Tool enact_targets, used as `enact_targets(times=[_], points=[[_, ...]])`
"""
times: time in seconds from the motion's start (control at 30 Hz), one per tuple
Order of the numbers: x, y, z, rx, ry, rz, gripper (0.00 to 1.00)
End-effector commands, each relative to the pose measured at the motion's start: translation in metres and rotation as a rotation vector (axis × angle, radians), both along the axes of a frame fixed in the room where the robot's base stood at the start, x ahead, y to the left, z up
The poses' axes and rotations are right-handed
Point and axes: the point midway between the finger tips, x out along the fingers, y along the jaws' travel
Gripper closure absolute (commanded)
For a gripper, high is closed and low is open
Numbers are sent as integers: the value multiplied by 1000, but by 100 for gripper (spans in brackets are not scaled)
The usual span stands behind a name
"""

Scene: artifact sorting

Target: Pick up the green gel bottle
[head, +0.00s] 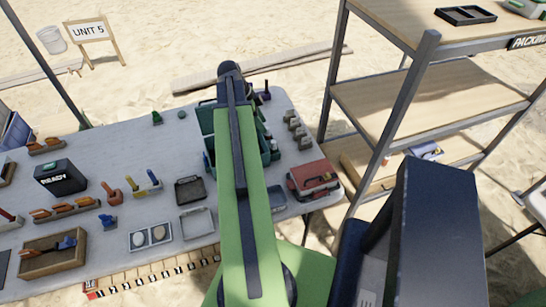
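A small green item (157,118) stands upright near the far edge of the grey table (120,150), left of my arm. It may be the green gel bottle, but it is too small to tell. My green and dark arm reaches out over the table, and its far end is above the table's back edge. No gripper fingers show in the head view.
A green toolbox (206,118) is partly hidden behind my arm. A red case (313,178), a black READY box (60,178) and a wooden tray (50,262) are on the table. A shelf rack (420,85) stands at the right.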

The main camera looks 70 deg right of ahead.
Motion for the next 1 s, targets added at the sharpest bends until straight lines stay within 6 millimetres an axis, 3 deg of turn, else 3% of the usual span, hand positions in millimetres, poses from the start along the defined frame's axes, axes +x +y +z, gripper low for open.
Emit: enact_targets(times=[0.03, 0.3, 0.57, 0.87, 1.0], points=[[-4, -2, -23, 0, 0, -1, 62], [-25, -11, -77, 0, 0, -1, 62], [-30, -14, -82, 0, 0, 0, 62], [-42, -21, -127, 0, 0, -1, 62], [-46, -23, -130, 0, 0, -1, 62]])
